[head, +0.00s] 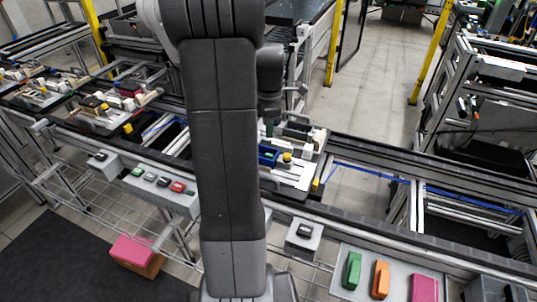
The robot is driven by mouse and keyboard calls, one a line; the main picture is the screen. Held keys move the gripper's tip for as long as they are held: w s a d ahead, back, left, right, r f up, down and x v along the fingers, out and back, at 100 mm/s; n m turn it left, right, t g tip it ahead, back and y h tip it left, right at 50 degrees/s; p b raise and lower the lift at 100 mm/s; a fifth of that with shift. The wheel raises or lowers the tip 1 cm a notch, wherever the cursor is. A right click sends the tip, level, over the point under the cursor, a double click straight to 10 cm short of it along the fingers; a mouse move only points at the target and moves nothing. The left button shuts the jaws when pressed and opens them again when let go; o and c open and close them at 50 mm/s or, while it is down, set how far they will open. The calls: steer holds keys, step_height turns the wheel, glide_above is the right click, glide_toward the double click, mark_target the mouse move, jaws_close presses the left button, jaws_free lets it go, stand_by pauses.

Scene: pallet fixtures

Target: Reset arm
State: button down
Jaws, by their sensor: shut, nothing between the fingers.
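My arm rises through the middle of the head view and covers part of the conveyor. My gripper (269,131) is small in the picture, to the right of the upper arm link, pointing down above a pallet fixture. It is shut and I see nothing held in it. The white pallet fixture (293,179) sits on the conveyor below and carries a blue part (268,155), a yellow knob (287,157) and dark and white blocks. Its left side is hidden by my arm.
A grey tray (397,275) at the front right holds a green (352,270), an orange (381,279) and a pink block (424,288). A button box (160,187) lines the conveyor's front edge. More fixtures (100,115) stand at left. Yellow posts (431,55) rise behind.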

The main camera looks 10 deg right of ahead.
mark_target(269, 154)
stand_by(0.3)
step_height(269, 154, down, 7)
steer(key=b, duration=0.6)
steer(key=shift+f, duration=0.1)
steer(key=shift+r, duration=0.2)
steer(key=shift+r, duration=0.1)
